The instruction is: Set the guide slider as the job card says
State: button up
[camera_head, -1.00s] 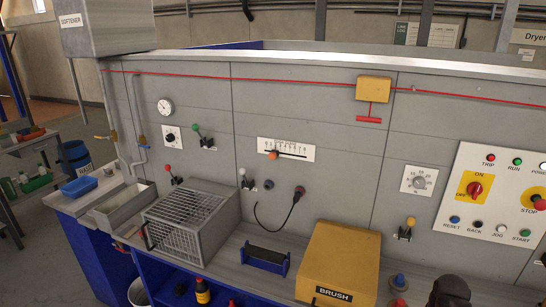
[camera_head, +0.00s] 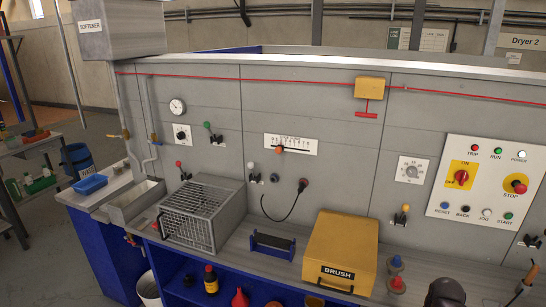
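A white scale plate (camera_head: 291,144) with a horizontal slot and tick marks is on the grey machine panel, left of the yellow box with the red T-handle. Its slider has an orange knob (camera_head: 279,151) left of the middle of the slot. The scale's numbers are too small to read. No card can be made out for certain as the job card. A pale sheet (camera_head: 434,40) hangs on the back wall beside a green-lettered sign, and its text is unreadable.
Below the panel, a wire cage (camera_head: 200,213), a blue-ended roller holder (camera_head: 272,246) and a yellow BRUSH box (camera_head: 341,252) stand on the ledge. Small levers, a black cable (camera_head: 283,217) and a dial (camera_head: 411,170) surround the scale. A button panel (camera_head: 490,187) is at right.

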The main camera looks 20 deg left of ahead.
aim_at(278, 150)
jog(key=k, duration=0.3)
jog(key=z, duration=0.1)
jog(key=i, duration=1.15)
jog(key=u, duration=0.35)
